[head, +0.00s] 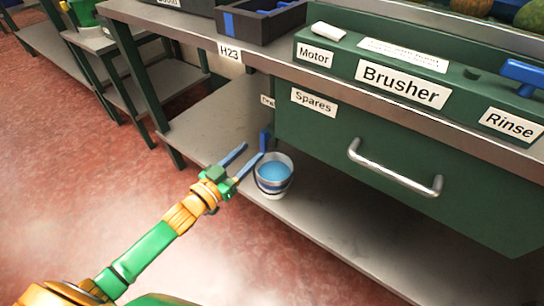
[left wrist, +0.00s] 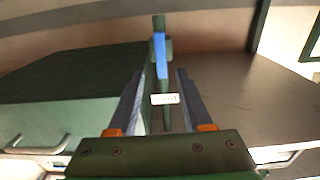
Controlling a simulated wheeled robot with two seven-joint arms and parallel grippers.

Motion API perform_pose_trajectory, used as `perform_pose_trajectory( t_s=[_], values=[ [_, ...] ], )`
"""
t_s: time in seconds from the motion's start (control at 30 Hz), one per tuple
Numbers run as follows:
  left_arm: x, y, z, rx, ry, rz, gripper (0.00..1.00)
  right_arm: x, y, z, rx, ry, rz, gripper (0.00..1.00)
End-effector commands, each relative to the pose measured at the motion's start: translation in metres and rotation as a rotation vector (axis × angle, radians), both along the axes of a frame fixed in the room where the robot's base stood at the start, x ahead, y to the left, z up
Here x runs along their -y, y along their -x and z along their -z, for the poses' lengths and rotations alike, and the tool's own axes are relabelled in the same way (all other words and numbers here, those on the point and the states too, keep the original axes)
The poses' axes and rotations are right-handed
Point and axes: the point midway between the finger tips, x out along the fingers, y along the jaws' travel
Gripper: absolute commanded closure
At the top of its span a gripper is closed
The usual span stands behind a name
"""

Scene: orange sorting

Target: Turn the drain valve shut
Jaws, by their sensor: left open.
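The drain valve's blue handle (head: 264,141) stands upright at the left end of the green cabinet, just above a bucket. A small, partly cut-off label (head: 267,101) sits above it. In the left wrist view the blue handle (left wrist: 159,52) shows upright, beyond and between the fingertips, on a dark green fitting. My left gripper (head: 252,150) is open and empty, its two fingers pointing at the handle. In the left wrist view the open jaws (left wrist: 160,73) have the handle roughly centred; I cannot tell whether they touch it. My right gripper is not in view.
A bucket of blue water (head: 273,174) stands on the lower shelf (head: 215,128), close beside my left gripper. The green Spares drawer (head: 350,165) has a protruding metal handle (head: 394,170). A blue lever (head: 523,72) is at Rinse. Open floor lies left.

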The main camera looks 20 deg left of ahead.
Motion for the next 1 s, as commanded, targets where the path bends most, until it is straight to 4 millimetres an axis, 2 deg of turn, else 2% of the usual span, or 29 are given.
perform_pose_trajectory(
  t_s=[0.1, 0.3, 0.63, 0.8, 0.83, 1.0],
  values=[
    [0.008, -0.023, 0.0, 0.005, -0.001, 0.0, 0.5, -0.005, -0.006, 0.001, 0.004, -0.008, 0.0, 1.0],
    [0.017, -0.048, 0.0, -0.001, -0.003, -0.002, 0.5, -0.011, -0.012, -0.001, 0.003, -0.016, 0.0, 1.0],
    [0.019, -0.053, -0.001, -0.004, -0.004, -0.002, 0.5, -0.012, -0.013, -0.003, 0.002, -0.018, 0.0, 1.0],
    [0.019, -0.053, -0.001, -0.004, -0.004, -0.002, 0.96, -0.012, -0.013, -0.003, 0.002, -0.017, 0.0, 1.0],
    [0.019, -0.053, -0.001, -0.004, -0.004, -0.002, 1.0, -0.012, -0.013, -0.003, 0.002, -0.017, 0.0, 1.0],
    [0.019, -0.053, -0.001, -0.004, -0.004, -0.002, 1.0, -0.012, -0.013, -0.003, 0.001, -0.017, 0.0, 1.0]
  ],
)
